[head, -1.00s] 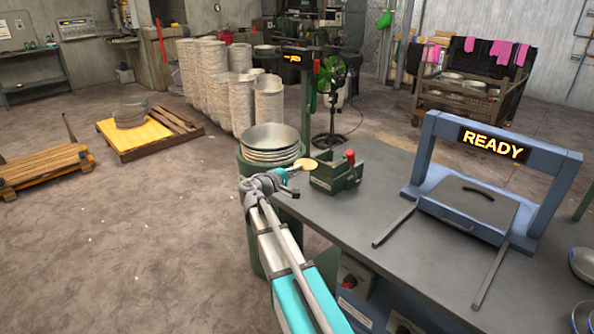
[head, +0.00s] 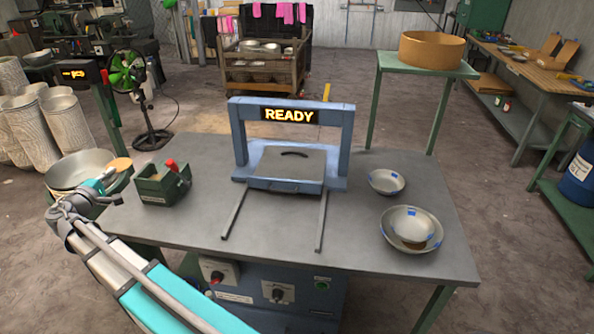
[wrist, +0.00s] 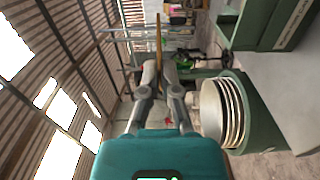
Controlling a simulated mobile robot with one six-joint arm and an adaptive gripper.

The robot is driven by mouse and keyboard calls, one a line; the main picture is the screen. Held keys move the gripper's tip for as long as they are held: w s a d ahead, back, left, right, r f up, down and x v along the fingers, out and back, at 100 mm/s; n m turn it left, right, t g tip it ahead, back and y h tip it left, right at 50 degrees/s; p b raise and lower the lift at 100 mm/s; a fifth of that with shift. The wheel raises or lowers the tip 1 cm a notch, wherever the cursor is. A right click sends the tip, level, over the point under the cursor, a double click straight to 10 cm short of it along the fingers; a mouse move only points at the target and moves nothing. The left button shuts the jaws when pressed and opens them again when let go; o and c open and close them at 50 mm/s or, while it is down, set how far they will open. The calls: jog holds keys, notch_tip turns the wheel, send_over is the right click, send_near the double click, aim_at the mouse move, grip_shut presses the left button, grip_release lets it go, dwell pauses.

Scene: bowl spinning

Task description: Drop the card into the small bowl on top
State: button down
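A round tan card (head: 120,164) stands out from my gripper (head: 108,177) at the table's left end in the head view. In the wrist view the card (wrist: 158,42) shows edge-on between the fingertips (wrist: 158,70), and my gripper is shut on it. At the right front of the table, a small bowl (head: 410,224) with blue marks sits in a larger bowl (head: 393,241). My gripper is far left of these bowls.
A blue press frame (head: 345,150) with a READY sign stands mid-table, with two rails reaching forward. A green box (head: 162,186) with a red knob is near my gripper. A stack of metal discs (head: 75,172) is at the left. The table between press and bowls is clear.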

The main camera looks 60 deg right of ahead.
notch_tip(320, 180, up, 5)
jog(key=p, duration=0.4)
jog(key=shift+r, duration=0.2)
jog(key=shift+s, duration=0.15)
